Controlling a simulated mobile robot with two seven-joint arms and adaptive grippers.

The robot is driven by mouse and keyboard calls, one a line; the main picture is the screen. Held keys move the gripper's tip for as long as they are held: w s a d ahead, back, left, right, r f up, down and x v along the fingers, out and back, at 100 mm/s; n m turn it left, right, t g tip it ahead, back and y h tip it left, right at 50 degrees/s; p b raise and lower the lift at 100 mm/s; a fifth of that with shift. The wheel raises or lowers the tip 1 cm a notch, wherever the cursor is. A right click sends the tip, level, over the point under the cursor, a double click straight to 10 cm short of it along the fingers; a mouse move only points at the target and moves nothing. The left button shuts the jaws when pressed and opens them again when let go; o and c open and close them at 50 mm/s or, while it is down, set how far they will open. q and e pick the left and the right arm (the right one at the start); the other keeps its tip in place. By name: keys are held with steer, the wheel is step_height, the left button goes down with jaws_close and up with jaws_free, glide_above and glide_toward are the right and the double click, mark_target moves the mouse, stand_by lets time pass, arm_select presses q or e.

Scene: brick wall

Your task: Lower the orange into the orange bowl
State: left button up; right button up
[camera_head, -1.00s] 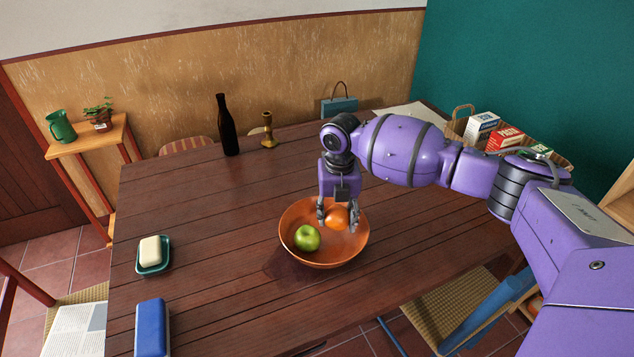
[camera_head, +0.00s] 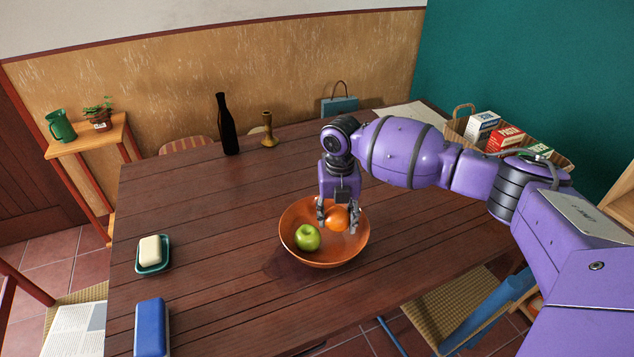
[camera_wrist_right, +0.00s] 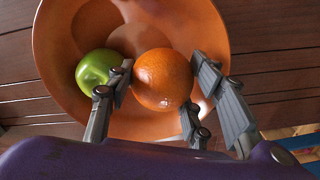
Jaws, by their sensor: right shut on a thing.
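The orange (camera_head: 337,218) is between the fingers of my right gripper (camera_head: 338,217), which is shut on it. The orange is over the inside of the orange bowl (camera_head: 318,259); I cannot tell whether it touches the bowl. In the right wrist view the orange (camera_wrist_right: 162,79) sits among the grey fingers (camera_wrist_right: 160,88), with the bowl (camera_wrist_right: 60,40) behind it. A green apple (camera_head: 307,237) lies in the bowl, left of the orange, and shows beside a finger in the right wrist view (camera_wrist_right: 95,68). My left gripper is not in view.
A soap bar on a teal dish (camera_head: 153,254) and a blue box (camera_head: 151,327) are at the table's left. A dark bottle (camera_head: 227,125) and brass candlestick (camera_head: 268,129) stand at the back. A basket with cartons (camera_head: 492,130) is at the back right.

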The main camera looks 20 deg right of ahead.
mark_target(337, 210)
steer(key=shift+f, duration=0.7)
stand_by(0.4)
steer(key=o, duration=1.3)
step_height(337, 210, up, 12)
steer(key=shift+r, duration=0.1)
